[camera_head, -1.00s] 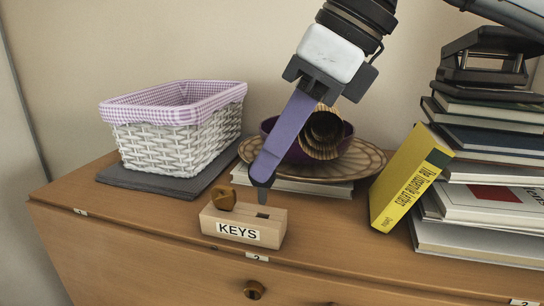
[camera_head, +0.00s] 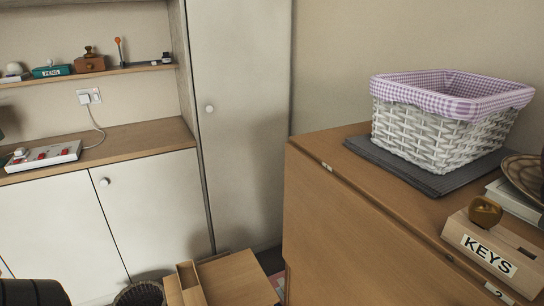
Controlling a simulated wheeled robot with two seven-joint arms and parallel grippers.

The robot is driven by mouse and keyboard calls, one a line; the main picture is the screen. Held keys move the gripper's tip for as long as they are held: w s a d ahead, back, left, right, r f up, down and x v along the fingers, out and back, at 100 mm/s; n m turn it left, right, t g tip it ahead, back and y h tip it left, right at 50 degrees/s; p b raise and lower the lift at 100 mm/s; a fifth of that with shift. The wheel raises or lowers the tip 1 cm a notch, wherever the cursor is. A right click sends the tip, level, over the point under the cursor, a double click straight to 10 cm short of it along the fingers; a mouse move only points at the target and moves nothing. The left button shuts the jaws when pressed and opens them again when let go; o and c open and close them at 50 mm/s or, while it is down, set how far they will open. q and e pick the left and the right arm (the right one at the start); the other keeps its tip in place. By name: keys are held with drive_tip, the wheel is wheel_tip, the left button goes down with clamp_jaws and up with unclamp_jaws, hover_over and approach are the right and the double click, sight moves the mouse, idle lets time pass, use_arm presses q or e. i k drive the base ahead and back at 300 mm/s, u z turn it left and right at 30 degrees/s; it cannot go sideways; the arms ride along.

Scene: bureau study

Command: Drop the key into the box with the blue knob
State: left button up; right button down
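No key and no box with a blue knob can be made out. A wooden box labelled KEYS (camera_head: 492,250) stands on the brown bureau at the right edge, partly cut off. It has a round brown knob (camera_head: 485,211) on top and a dark slot beside it. On the far shelf, a teal box labelled PENS (camera_head: 52,71) stands next to a brown box with a dark knob (camera_head: 90,64). Neither of my grippers is in view.
A white wicker basket (camera_head: 430,135) stands on a grey mat on the bureau (camera_head: 350,225). A wooden piece (camera_head: 240,278) and a dark bin (camera_head: 140,293) are low in front.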

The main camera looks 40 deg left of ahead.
sight(196, 287)
drive_tip(key=u, duration=2.1)
